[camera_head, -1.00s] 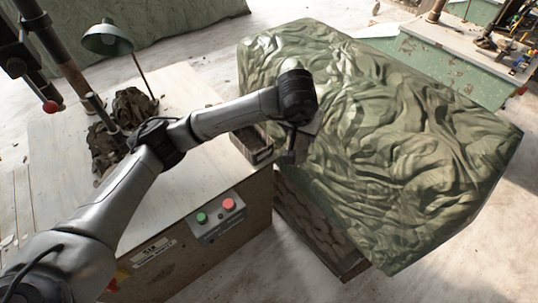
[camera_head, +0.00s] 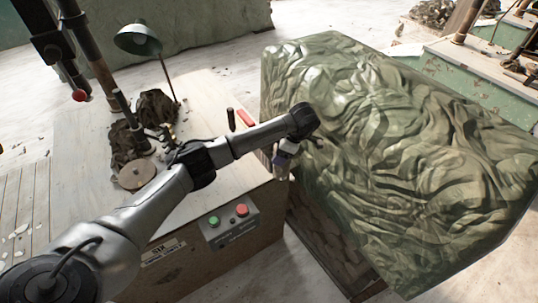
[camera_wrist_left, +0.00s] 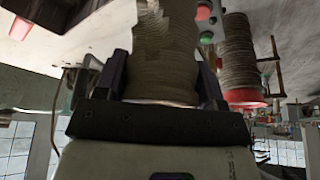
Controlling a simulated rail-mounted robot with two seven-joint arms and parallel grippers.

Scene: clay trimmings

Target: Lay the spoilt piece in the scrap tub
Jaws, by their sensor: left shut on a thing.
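My left gripper (camera_head: 282,163) hangs from its wrist above the gap between the workbench and the covered stack in the head view. In the left wrist view, it is shut on a grey-brown, ribbed piece (camera_wrist_left: 165,48), with one dark finger on each side. The piece looks like clay and fills the space between the fingers; its far end runs out of the picture. I cannot make it out clearly in the head view. I cannot pick out the scrap tub in either view. My right gripper is not in view.
The pale workbench (camera_head: 82,140) carries a green lamp (camera_head: 138,40), a dark crumpled cloth (camera_head: 157,106), a round disc (camera_head: 132,175) and a red-and-green button box (camera_head: 231,225). A large green-covered stack (camera_head: 400,150) stands to the right. A second ribbed thing (camera_wrist_left: 240,50) shows in the wrist view.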

